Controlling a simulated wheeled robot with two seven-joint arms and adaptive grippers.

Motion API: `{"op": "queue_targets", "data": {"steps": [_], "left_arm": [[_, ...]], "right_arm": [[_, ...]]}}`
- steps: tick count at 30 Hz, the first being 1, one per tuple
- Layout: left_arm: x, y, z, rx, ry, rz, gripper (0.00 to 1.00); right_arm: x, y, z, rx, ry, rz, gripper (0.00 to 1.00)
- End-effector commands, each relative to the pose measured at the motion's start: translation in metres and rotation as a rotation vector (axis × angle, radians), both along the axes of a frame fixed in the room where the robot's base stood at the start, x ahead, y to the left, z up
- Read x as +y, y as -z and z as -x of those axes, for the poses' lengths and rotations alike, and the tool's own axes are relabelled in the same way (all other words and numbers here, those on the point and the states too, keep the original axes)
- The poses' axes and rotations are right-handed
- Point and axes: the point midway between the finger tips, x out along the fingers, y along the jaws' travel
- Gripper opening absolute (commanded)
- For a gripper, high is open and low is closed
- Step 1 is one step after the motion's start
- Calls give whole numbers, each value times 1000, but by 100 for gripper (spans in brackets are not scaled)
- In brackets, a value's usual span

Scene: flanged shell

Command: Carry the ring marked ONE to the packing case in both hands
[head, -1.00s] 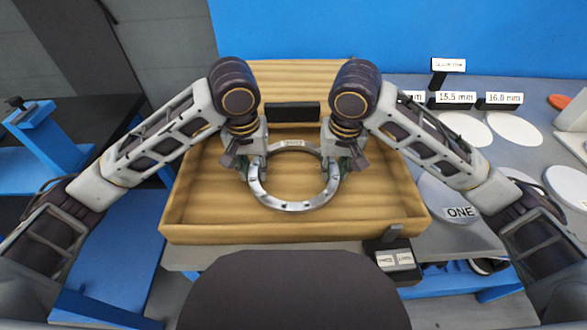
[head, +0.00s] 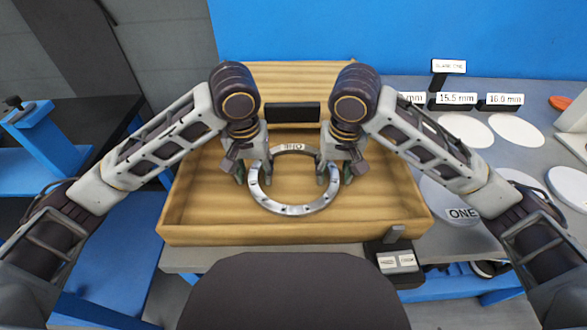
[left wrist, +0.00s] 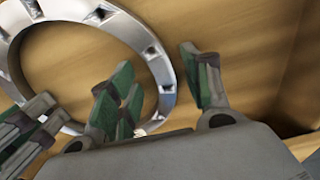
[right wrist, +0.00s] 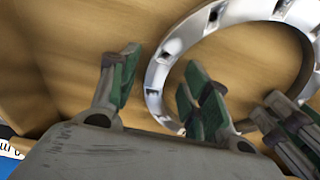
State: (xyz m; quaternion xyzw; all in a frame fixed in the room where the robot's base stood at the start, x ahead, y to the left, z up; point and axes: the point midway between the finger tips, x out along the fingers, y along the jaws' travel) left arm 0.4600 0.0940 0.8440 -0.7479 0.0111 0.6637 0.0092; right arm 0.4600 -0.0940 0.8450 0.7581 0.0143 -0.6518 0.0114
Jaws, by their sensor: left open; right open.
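A silvery metal ring (head: 292,209) with holes around its band lies flat inside the wooden packing case (head: 220,235). A small white label sits on its far side, too small to read surely. My left gripper (head: 252,176) is open at the ring's left side, my right gripper (head: 335,174) open at its right side. In the left wrist view, green-padded fingers stand on either side of the ring's band (left wrist: 165,75), apart from each other. In the right wrist view, the other gripper's fingers likewise straddle the band (right wrist: 157,75).
A grey disc spot marked ONE (head: 440,200) lies on the grey table to the right. Several white discs and size signs (head: 457,98) stand further back. Case walls surround both grippers.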

Motion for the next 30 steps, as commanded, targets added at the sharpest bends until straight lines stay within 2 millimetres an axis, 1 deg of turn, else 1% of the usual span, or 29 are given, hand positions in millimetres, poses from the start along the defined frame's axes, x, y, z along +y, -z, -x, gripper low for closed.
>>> {"op": "queue_targets", "data": {"steps": [8, 14, 30], "left_arm": [[1, -2, 0, -1, -2, -1, 48], [1, -9, 0, -3, -2, -2, 48], [1, -47, 4, -3, -2, -1, 48]], "right_arm": [[0, 0, 0, 1, 0, 1, 47], [0, 0, 0, 1, 0, 1, 47], [0, 0, 0, 1, 0, 1, 47]]}}
